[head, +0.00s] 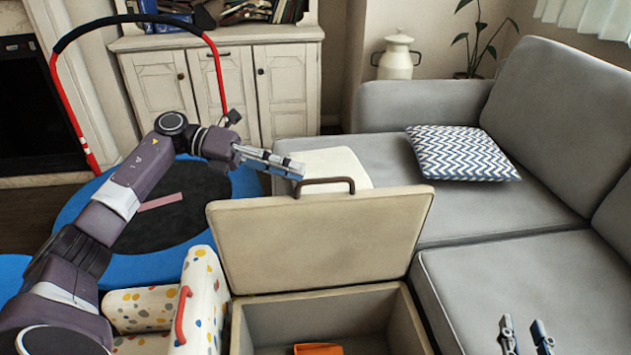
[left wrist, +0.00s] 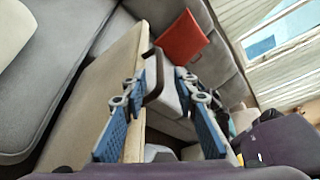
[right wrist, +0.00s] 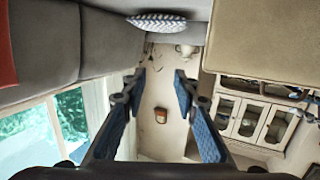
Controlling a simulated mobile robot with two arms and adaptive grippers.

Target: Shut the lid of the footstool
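The footstool (head: 243,330) is a beige box in front of the sofa. Its lid (head: 320,235) stands open, nearly upright at the back, with a dark handle (head: 328,181) on its top edge. My left gripper (head: 300,170) is at the lid's top edge, just left of the handle. In the left wrist view my left gripper (left wrist: 162,82) is open, with the handle (left wrist: 153,78) showing between its fingers; I cannot tell whether they touch. My right gripper (head: 525,333) is open and empty over the sofa seat; its spread fingers show in the right wrist view (right wrist: 161,78).
An orange object (head: 318,349) lies inside the footstool. A dotted white piece with a red handle (head: 183,315) stands close on its left. The grey sofa (head: 540,285) borders its right, with a zigzag pillow (head: 462,154). A blue-edged trampoline (head: 130,265) is behind left.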

